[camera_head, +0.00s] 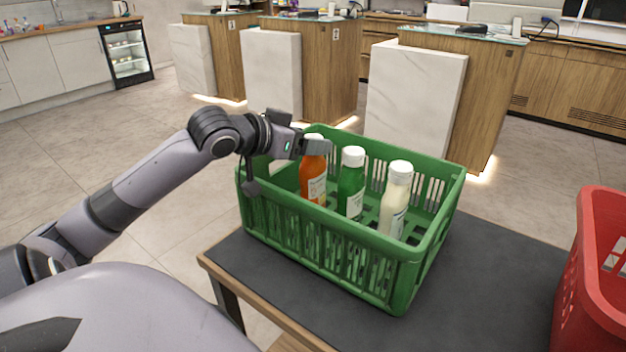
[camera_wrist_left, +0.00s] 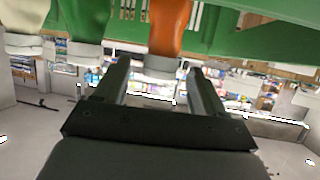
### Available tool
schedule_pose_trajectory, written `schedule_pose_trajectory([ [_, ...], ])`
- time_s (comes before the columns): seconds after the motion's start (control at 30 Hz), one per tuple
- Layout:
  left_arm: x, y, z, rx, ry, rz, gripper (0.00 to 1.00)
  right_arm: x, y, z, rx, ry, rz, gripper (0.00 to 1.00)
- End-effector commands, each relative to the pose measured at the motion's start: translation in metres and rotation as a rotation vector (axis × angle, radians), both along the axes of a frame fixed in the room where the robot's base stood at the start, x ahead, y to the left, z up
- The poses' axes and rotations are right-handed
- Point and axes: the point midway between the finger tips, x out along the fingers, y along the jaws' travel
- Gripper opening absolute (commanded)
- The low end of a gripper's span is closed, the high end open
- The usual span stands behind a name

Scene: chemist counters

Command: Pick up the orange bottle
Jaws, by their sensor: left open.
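The orange bottle (camera_head: 313,180) stands upright in the green crate (camera_head: 320,255), leftmost of three white-capped bottles. My left gripper (camera_head: 318,147) is at its cap height, reaching in over the crate's left side, and a finger partly hides the cap. In the left wrist view, which looks upside down, the orange bottle (camera_wrist_left: 169,28) has its white cap between the two spread fingers of my left gripper (camera_wrist_left: 158,67). The fingers look open, with gaps beside the cap. My right gripper is out of view.
A green bottle (camera_head: 351,187) and a cream-white bottle (camera_head: 395,203) stand to the right in the same crate. The crate is on a dark-topped table (camera_head: 480,290). A red basket (camera_head: 590,290) is at the right edge. Bare tabletop lies between crate and basket.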

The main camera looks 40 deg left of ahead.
Motion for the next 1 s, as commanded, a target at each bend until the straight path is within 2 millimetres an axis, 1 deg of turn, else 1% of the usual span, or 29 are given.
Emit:
schedule_pose_trajectory([
  [0.17,0.000,0.000,0.000,0.000,0.000,0.000,0.70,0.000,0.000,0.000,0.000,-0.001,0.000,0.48],
  [0.27,0.000,0.000,0.000,0.000,0.000,0.000,0.41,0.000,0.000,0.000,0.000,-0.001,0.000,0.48],
  [0.3,0.000,0.000,0.000,0.000,0.000,0.000,0.28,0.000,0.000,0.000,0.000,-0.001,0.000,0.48],
  [0.4,0.000,0.000,0.000,0.000,0.001,0.000,0.00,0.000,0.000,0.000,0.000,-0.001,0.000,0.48],
  [0.77,0.000,0.000,0.004,0.000,-0.003,0.000,0.00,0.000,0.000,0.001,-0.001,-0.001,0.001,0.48],
  [0.93,0.000,0.000,0.018,0.001,-0.004,0.000,0.00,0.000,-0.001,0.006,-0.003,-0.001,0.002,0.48],
  [1.0,0.000,0.000,0.031,0.003,-0.007,0.000,0.00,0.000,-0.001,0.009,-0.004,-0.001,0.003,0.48],
])
